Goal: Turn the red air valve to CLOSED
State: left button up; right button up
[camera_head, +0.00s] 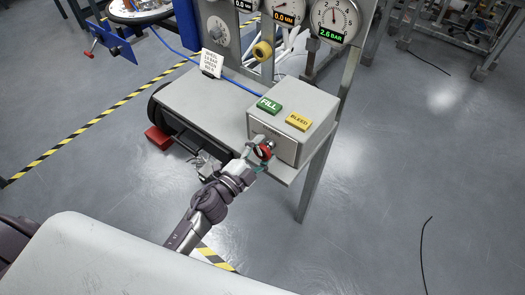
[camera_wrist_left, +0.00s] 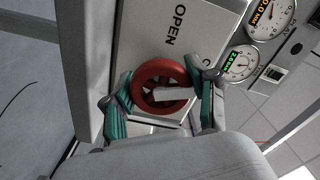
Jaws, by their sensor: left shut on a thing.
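The red air valve (camera_wrist_left: 160,84) is a round red handwheel with a white bar across it, on the front of a grey box (camera_head: 282,146). The word OPEN is printed on the panel beside it in the left wrist view; no CLOSED label can be read. My left gripper (camera_wrist_left: 163,88) is shut on the wheel, with a teal-padded finger at each side of it. In the head view the valve (camera_head: 263,152) is partly hidden by my left gripper (camera_head: 258,155). My right gripper is not in view.
Green FILL (camera_head: 269,104) and yellow BLEED (camera_head: 299,122) blocks are on top of the box. Gauges stand behind; one gauge (camera_head: 336,18) reads 2.6 BAR. A red block (camera_head: 158,137) lies left of the bench (camera_head: 190,98). The floor at right is mostly clear.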

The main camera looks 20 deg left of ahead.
pick_arm(q)
jog(key=shift+m+b, duration=0.4)
jog(key=shift+m, duration=1.8)
jog(key=o, duration=1.2)
jog(key=v, duration=1.2)
jog(key=shift+r, duration=0.1)
